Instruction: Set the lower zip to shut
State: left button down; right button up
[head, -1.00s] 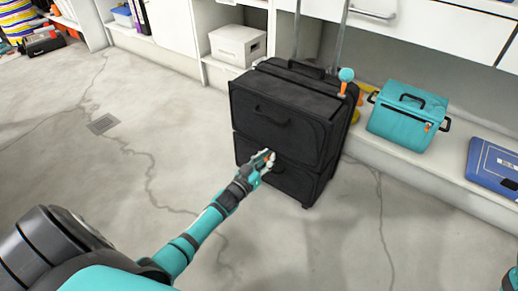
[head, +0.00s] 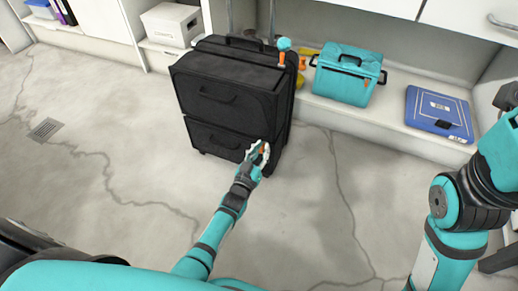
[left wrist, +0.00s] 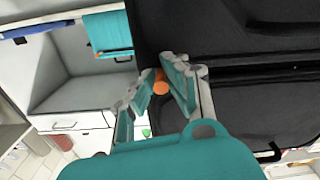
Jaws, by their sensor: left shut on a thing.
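A black soft case (head: 205,108) with two stacked sections stands upright on the floor, each section with a front handle. My left gripper (head: 260,153) is at the right front corner of the lower section (head: 212,138). It is shut on a small orange zip pull (head: 264,150). In the left wrist view the orange pull (left wrist: 161,86) sits between the fingertips, against the black fabric (left wrist: 225,50). The fingers and hand hide part of the lower seam, so I cannot see how the zip's edges lie there. My right arm shows at the right, with no clear fingers.
A low white shelf behind the case holds a teal tool bag (head: 347,73) and a blue flat case (head: 438,112). A white box (head: 171,24) stands at the back left. An orange tool with a teal ball (head: 284,45) shows by the case's top. The floor in front is clear.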

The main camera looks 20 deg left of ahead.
aim_at(268, 122)
pick_arm(q)
jog(key=shift+d+f, duration=0.1)
jog(key=shift+d, duration=0.15)
jog(key=c, duration=1.4)
grip_release()
jog(key=shift+d, duration=0.1)
jog(key=shift+s, duration=0.1)
jog(key=r, duration=1)
jog(key=shift+w+r, duration=0.2)
jog(key=shift+r, duration=0.2)
